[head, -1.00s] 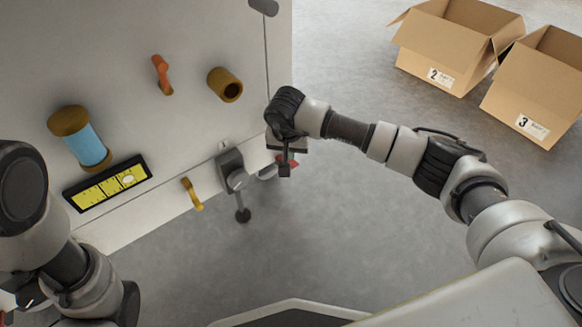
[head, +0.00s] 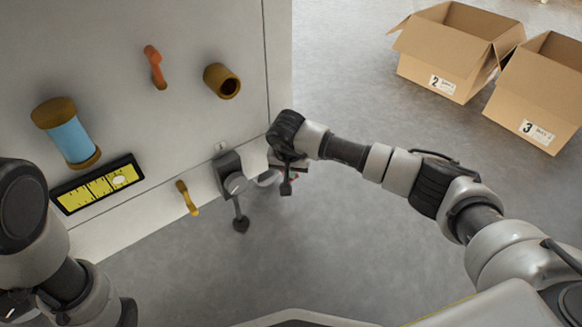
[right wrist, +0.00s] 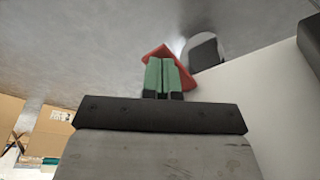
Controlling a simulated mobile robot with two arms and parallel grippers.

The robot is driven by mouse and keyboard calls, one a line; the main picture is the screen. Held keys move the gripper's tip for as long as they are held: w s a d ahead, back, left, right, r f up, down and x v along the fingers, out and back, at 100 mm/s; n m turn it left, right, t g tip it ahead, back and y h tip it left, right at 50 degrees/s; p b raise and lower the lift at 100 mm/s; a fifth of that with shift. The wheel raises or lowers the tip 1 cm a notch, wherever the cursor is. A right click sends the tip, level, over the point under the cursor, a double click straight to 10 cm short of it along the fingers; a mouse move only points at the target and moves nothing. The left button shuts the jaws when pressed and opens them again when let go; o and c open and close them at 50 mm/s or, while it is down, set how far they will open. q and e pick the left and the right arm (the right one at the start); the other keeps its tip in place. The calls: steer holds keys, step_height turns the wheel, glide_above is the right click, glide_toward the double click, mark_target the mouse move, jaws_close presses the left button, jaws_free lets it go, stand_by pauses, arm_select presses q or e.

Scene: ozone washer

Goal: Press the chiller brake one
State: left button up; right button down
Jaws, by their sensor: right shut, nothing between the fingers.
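The washer's front panel (head: 150,120) fills the left of the head view. Low at its right edge a red flat part (head: 292,178) shows, mostly hidden by my right gripper (head: 287,187). In the right wrist view the red part (right wrist: 186,74) lies just beyond my right gripper's green fingertips (right wrist: 163,78), which are together and empty; I cannot tell whether they touch it. To its left, a dark grey mount (head: 228,168) carries a hanging lever with a round dark end (head: 240,225). No label tells which one is chiller brake one. My left gripper does not show.
The panel also has an orange lever (head: 154,66), a brown knob (head: 222,80), a blue cylinder (head: 70,138), a yellow gauge (head: 98,188) and a small yellow handle (head: 187,198). Cardboard boxes (head: 440,60) (head: 540,100) stand at the upper right. The floor between is clear.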

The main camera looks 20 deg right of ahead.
steer(key=s+a+r+p, duration=0.2)
steer(key=s+r+p, duration=0.2)
steer(key=r+p, duration=0.4)
steer(key=shift+s+r+p, duration=0.15)
steer(key=shift+r+p, duration=0.15)
steer(key=shift+p, duration=0.05)
stand_by(0.4)
steer(key=shift+a, duration=0.1)
stand_by(0.3)
